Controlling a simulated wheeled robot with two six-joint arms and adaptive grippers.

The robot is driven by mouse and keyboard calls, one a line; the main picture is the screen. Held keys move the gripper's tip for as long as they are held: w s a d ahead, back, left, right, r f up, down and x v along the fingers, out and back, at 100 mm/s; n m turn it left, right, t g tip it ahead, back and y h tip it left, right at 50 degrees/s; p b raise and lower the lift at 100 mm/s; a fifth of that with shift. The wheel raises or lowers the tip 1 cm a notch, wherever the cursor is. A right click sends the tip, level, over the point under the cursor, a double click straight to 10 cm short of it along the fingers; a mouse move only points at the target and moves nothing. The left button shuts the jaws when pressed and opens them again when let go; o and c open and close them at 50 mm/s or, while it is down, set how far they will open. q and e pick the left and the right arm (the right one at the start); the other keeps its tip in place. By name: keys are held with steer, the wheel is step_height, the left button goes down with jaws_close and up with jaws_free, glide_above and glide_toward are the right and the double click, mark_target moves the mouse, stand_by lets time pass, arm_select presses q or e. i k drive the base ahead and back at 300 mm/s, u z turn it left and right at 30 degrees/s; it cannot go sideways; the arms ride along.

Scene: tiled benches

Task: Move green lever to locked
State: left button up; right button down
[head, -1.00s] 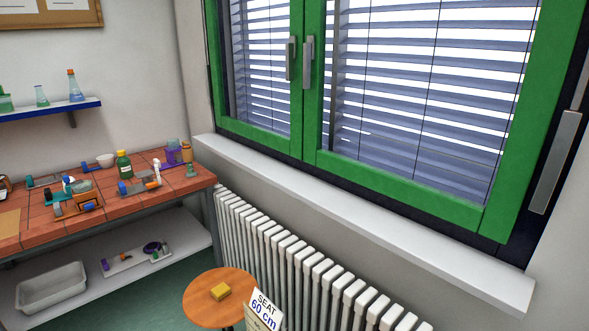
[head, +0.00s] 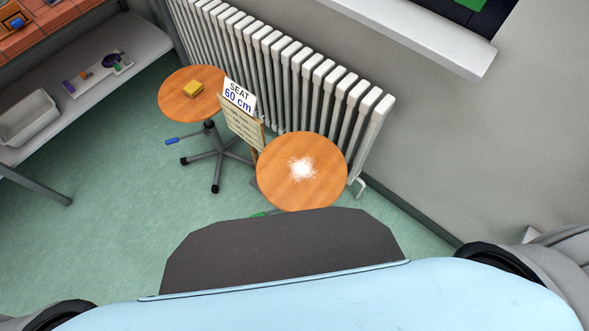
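Two round stools with orange-brown seats stand by the radiator. Under the right stool (head: 275,190), a small bit of green (head: 261,213) shows at the lower left of its seat. It may be the green lever, but most of it is hidden behind the front of my body, so its position cannot be told. The left stool (head: 175,102) has a blue lever (head: 172,141) sticking out to the left under its seat. A sign (head: 240,97) between the stools reads "SEAT 60 cm". Neither of my grippers is in view.
White powder (head: 302,169) lies on the right seat and a yellow sponge-like block (head: 193,89) on the left one. The radiator (head: 290,75) runs behind. A bench with a lower shelf (head: 90,80) is at the left. Green floor (head: 110,220) is free between.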

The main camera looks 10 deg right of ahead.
mark_target(275, 211)
steer(key=z, duration=0.95)
steer(key=k, duration=0.65)
steer(key=u, duration=0.65)
steer(key=k, duration=0.45)
steer(key=z, duration=1.35)
steer(key=i, duration=0.95)
steer(key=u, duration=0.9)
steer(key=i, duration=0.5)
steer(key=u, duration=0.4)
